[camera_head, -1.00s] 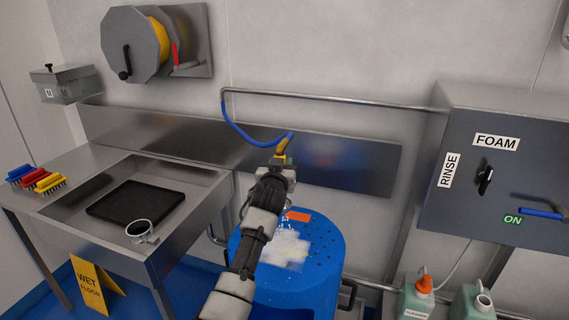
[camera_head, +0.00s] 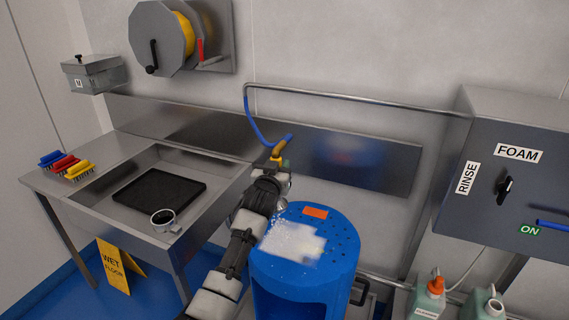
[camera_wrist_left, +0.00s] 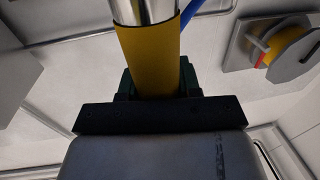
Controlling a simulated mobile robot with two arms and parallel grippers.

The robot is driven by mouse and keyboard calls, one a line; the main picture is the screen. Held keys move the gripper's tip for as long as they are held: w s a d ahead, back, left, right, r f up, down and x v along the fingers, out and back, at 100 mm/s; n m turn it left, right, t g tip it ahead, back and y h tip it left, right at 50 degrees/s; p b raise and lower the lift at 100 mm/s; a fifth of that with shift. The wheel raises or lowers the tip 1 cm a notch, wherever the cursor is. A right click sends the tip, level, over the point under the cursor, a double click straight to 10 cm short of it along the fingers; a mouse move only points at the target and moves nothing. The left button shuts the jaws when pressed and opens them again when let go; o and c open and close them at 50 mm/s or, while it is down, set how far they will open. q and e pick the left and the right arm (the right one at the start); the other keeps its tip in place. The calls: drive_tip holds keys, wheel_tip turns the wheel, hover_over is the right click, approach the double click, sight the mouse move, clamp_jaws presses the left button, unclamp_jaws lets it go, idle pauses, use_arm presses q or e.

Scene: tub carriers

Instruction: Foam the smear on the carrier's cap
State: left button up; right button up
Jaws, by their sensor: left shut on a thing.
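The blue carrier (camera_head: 310,275) stands on the floor right of the sink bench. A white patch of foam (camera_head: 291,242) covers the middle and left of its cap; no bare smear shows there. An orange label (camera_head: 315,212) lies at the cap's back edge. My left gripper (camera_head: 277,162) is shut on the yellow grip of the spray lance, above the back left of the cap. White drops show beneath it. The yellow grip (camera_wrist_left: 148,60) fills the jaws in the left wrist view. A blue hose (camera_head: 254,126) runs from it up to the wall pipe. My right gripper is out of view.
The sink bench (camera_head: 128,199) at left holds a black tray (camera_head: 160,193), a metal cup (camera_head: 164,220) and coloured brushes (camera_head: 67,165). The FOAM/RINSE cabinet (camera_head: 490,210) hangs at right. Jugs (camera_head: 428,300) stand below it. A yellow wet-floor sign (camera_head: 112,266) stands under the bench.

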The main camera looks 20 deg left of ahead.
use_arm(q)
drive_tip(key=shift+s+a+r, duration=0.1)
drive_tip(key=shift+a+r, duration=0.05)
drive_tip(key=shift+d, duration=0.45)
drive_tip(key=d+b, duration=0.4)
drive_tip(key=d, duration=0.9)
drive_tip(key=shift+w, duration=0.2)
idle(0.6)
